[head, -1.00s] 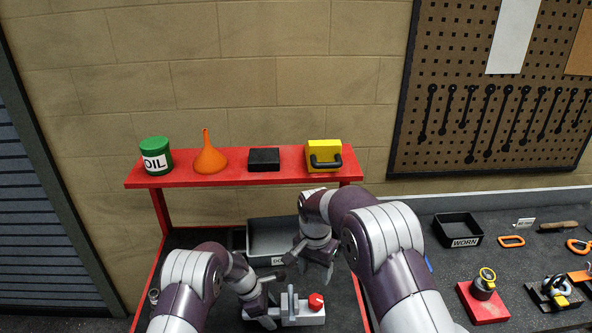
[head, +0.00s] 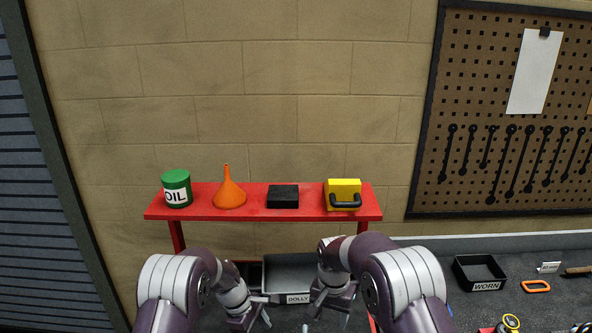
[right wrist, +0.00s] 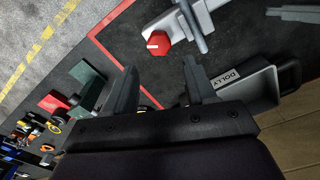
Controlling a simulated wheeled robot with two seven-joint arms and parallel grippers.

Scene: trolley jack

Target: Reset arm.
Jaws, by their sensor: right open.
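My right gripper (head: 332,306) is at the lower middle of the head view, beside the right end of the grey bin labelled DOLLY (head: 300,298). Its jaws are apart, and the right wrist view shows nothing between its two fingers (right wrist: 158,85). My left gripper (head: 250,318) is at the lower left of that bin; its fingertips are near the picture's bottom edge and look spread with nothing between them. In the right wrist view a grey metal device with a red hexagonal knob (right wrist: 158,43) lies on the dark surface beyond the fingers. The DOLLY bin also shows there (right wrist: 245,88).
A red shelf (head: 225,207) holds a green oil can (head: 176,187), an orange funnel (head: 228,190), a black box (head: 283,196) and a yellow case (head: 343,193). A black WORN tray (head: 480,271) and an orange ring (head: 536,286) lie on the right bench. A pegboard hangs above.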

